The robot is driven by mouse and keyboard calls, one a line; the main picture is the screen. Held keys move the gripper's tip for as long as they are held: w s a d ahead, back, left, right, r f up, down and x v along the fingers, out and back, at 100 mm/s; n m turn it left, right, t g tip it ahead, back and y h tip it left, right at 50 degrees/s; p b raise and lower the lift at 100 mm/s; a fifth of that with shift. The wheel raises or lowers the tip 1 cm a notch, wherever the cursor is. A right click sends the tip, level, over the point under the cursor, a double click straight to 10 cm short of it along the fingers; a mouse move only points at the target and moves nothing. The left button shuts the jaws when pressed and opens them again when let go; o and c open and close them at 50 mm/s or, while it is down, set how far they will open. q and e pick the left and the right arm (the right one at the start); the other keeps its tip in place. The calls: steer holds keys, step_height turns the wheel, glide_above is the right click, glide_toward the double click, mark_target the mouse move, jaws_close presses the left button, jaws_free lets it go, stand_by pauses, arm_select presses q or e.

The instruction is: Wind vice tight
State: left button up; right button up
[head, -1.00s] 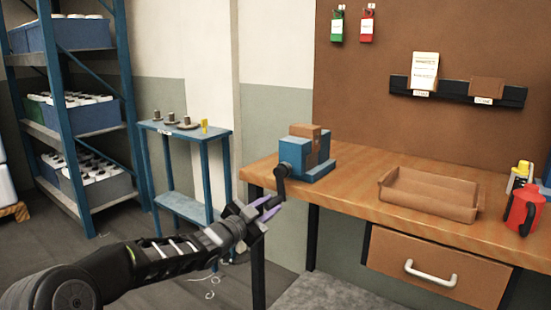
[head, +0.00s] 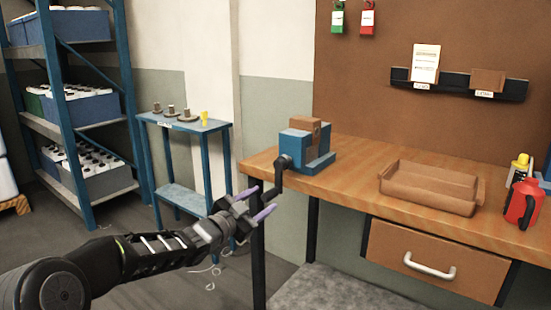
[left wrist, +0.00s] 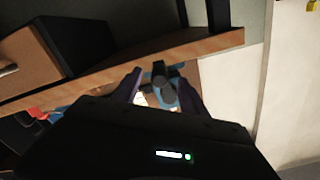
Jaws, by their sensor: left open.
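The blue vice (head: 319,160) stands on the left end of the wooden workbench, with a brown block (head: 306,124) held at its top. Its dark crank handle (head: 278,180) hangs from the front, slanting down and left. My left gripper (head: 266,199) is open at the lower end of the crank. In the left wrist view, the dark crank end (left wrist: 163,92) shows between the two purple fingers, with part of the blue vice behind it. I cannot tell whether the fingers touch it. My right gripper is not in view.
The workbench (head: 350,163) carries a brown tray (head: 430,190) and a red container (head: 523,204) at right. A drawer (head: 440,257) is below. A blue side table (head: 184,124) with small parts and a blue shelf rack (head: 62,130) stand at left.

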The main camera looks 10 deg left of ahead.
arm_select(q)
steer(key=v, duration=0.5)
steer(key=shift+s, duration=0.3)
